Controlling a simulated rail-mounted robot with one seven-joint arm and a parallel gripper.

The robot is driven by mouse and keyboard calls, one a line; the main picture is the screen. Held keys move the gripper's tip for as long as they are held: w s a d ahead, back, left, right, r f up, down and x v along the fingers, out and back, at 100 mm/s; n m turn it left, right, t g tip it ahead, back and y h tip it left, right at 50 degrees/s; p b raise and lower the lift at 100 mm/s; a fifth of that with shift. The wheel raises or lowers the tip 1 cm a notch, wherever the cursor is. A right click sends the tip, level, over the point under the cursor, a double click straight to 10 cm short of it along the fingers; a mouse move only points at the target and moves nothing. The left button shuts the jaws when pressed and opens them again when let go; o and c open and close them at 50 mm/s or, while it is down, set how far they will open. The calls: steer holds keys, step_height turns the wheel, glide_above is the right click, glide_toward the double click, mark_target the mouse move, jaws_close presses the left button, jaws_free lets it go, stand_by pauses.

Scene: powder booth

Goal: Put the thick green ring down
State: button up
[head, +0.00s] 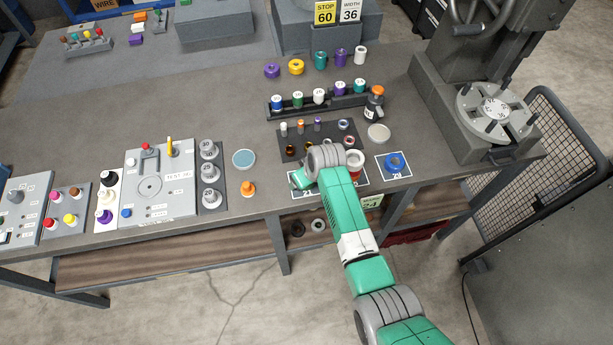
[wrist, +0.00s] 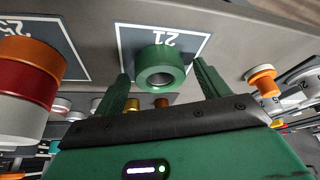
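The thick green ring (wrist: 160,70) appears to rest on a dark card (wrist: 172,40) marked 21 in the wrist view. My gripper (wrist: 163,88) is open, with one green finger on each side of the ring and a narrow gap visible at both sides. In the head view my gripper (head: 298,181) is low over the front edge of the bench, and the ring cannot be made out behind it.
A stack of white, red and orange rings (wrist: 28,85) stands on the neighbouring card; its top shows in the head view (head: 355,158). A blue ring (head: 395,162) sits on a card to the right. An orange knob-like piece (head: 248,188) stands left of my gripper.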

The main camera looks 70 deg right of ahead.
steer(key=shift+r, duration=0.1)
steer(key=shift+r, duration=0.35)
steer(key=p+v, duration=0.2)
steer(key=v, duration=0.9)
steer(key=shift+r, duration=0.25)
steer(key=shift+s+a, duration=0.1)
